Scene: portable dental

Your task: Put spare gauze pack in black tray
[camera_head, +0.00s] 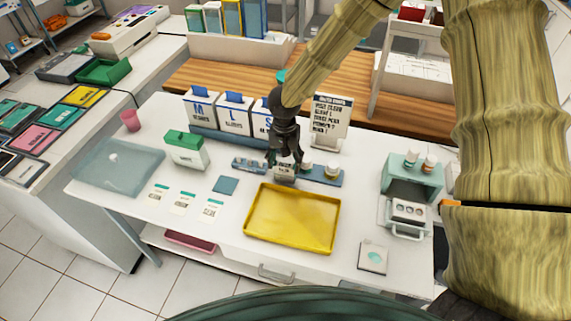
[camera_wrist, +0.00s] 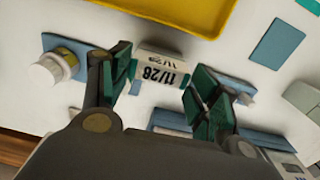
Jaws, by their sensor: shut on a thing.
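My gripper (camera_head: 284,158) is over the back middle of the white table. It is shut on a small white pack (camera_wrist: 160,66) printed "11/28", which sits between the green-padded fingers (camera_wrist: 160,84) in the wrist view. The held pack (camera_head: 285,171) is small in the head view, close to the blue strip. I cannot tell whether it touches anything below. A dark flat tray-like thing (camera_head: 66,66) lies on the far left counter. The large tray on the table is yellow (camera_head: 250,232), in front of my gripper; it also shows in the wrist view (camera_wrist: 180,12).
Several small white packets (camera_head: 182,204) and a blue square (camera_head: 225,185) lie left of the yellow tray. Glove boxes (camera_head: 233,112) and a sign (camera_head: 330,118) stand behind. A teal stand (camera_head: 411,178) is at right. A green tray (camera_head: 103,71) is beside the dark one.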

